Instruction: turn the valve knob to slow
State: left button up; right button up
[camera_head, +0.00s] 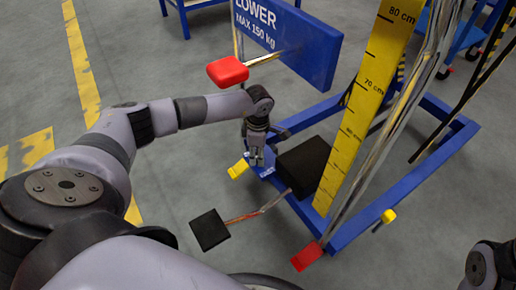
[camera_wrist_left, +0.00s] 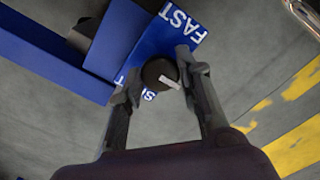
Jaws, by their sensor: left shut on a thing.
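The valve knob (camera_wrist_left: 160,73) is round and black with a white mark, on a blue plate (camera_wrist_left: 182,25) in the left wrist view. "FAST" is printed above it; a partly hidden label beginning with "S" shows below it. The white mark points toward the lower right, at neither word. My left gripper (camera_wrist_left: 161,79) is shut on the knob, one finger on each side. In the head view my left gripper (camera_head: 256,158) points down at the blue frame, and the knob is hidden behind it. My right gripper is not in view.
A blue frame (camera_head: 400,203) carries a black box (camera_head: 303,165), a yellow height scale (camera_head: 365,95) and a "LOWER MAX 150 kg" sign (camera_head: 300,45). A red handle (camera_head: 228,71) and a black pedal (camera_head: 209,230) stick out near my left arm. Open floor lies left.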

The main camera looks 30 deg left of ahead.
pick_arm(q)
jog(key=shift+m, duration=0.4)
jog(key=o, duration=1.2)
notch_tip(320, 180, up, 12)
dwell(0.5)
